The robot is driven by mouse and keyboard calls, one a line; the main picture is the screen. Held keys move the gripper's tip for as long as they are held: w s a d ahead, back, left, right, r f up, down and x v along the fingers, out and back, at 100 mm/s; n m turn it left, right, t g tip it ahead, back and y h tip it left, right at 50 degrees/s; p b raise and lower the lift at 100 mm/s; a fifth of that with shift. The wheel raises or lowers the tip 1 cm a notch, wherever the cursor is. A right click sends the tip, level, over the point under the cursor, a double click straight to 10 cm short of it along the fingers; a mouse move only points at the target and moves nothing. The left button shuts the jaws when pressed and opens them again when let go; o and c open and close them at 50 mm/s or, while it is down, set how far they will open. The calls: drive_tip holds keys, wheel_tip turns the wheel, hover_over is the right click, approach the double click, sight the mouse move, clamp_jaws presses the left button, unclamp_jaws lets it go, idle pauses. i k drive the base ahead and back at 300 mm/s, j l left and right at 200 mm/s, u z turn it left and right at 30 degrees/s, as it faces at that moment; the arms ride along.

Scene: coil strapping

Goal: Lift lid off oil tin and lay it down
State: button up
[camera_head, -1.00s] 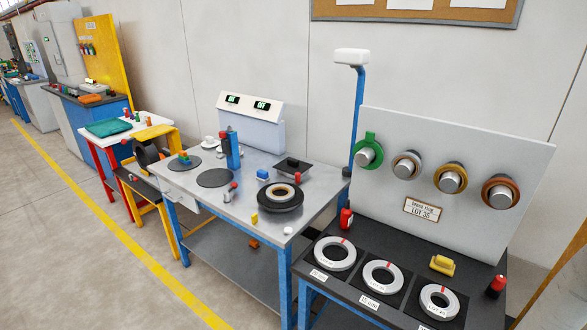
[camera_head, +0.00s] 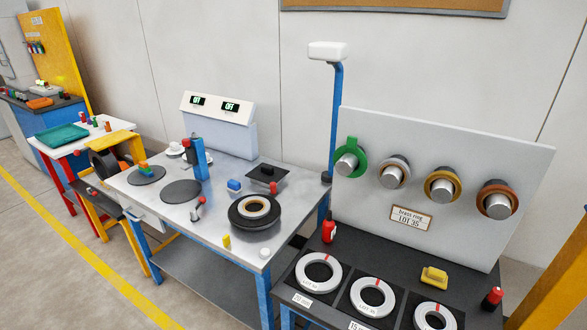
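I cannot tell for sure which thing is the oil tin. A small red container (camera_head: 329,230) with a dark mark stands at the back left of the dark bench. My gripper is not in view.
The dark bench (camera_head: 385,265) also holds several pale rings on black pads and a yellow block (camera_head: 434,276). A grey upright board (camera_head: 440,160) with pegs stands behind. The steel table (camera_head: 215,215) carries a black disc (camera_head: 240,215) and small items. Floor (camera_head: 60,270) is clear at left.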

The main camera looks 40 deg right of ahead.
sight(267, 174)
drive_tip(key=i+j+z, duration=0.3)
drive_tip(key=i+j, duration=0.15)
drive_tip(key=i+j+z, duration=0.3)
drive_tip(key=j, duration=0.3)
drive_tip(key=i, duration=0.1)
